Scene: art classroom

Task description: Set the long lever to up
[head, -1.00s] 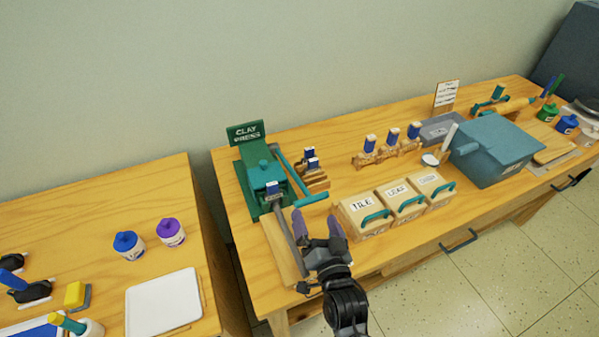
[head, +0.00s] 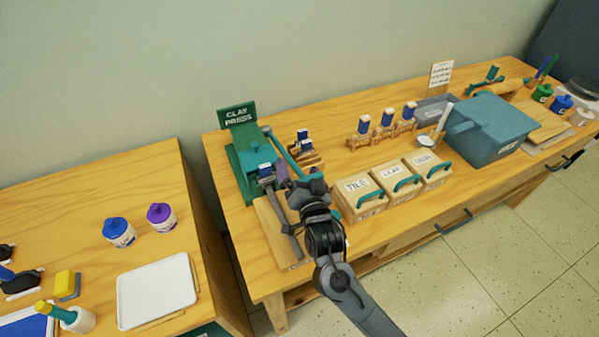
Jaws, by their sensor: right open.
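The green clay press (head: 246,167) stands at the left end of the right-hand table, with a "CLAY PRESS" sign at its back. A long grey bar (head: 286,232) runs from the press toward the table's front edge, low over a wooden board. A teal bar (head: 281,152) slopes along the press's right side; its front end is hidden behind my right gripper. I cannot tell for certain which bar is the long lever. My right gripper (head: 300,179) is open, beside the press's front right and close to both bars; contact cannot be told. My left gripper is not in view.
Labelled wooden boxes (head: 359,199) with teal handles stand right of my gripper. Small wooden stands (head: 303,153) with blue tags are just behind it. A blue-grey bin (head: 492,135) is farther right. A gap separates the left table (head: 90,205).

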